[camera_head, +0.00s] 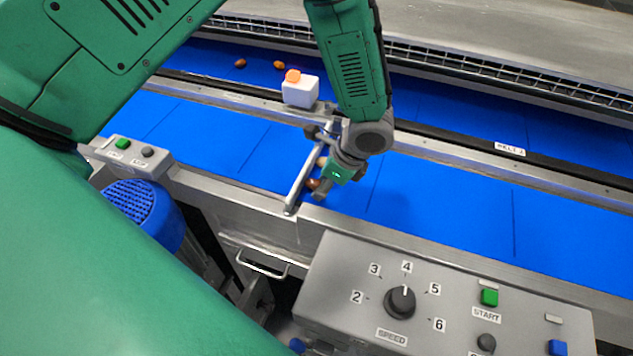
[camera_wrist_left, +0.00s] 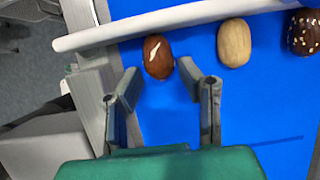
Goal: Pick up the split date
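The split date (camera_wrist_left: 157,62) is reddish brown with a pale streak along its skin. In the left wrist view it lies on the blue belt (camera_wrist_left: 185,125) beside a pale bar (camera_wrist_left: 170,20), at the mouth of my left gripper (camera_wrist_left: 159,76). The fingers are open, one on each side of it, with gaps showing. In the head view my left gripper (camera_head: 322,190) is low over the near belt by the metal bar (camera_head: 300,183), and a brown date (camera_head: 313,183) shows partly beside it. My right gripper is not in view.
A tan date (camera_wrist_left: 234,43) and a dark speckled date (camera_wrist_left: 303,32) lie right of the split date along the bar. A control panel (camera_head: 340,270) stands in front. A white box with an orange top (camera_head: 300,92) sits on the rail behind. The belt to the right is clear.

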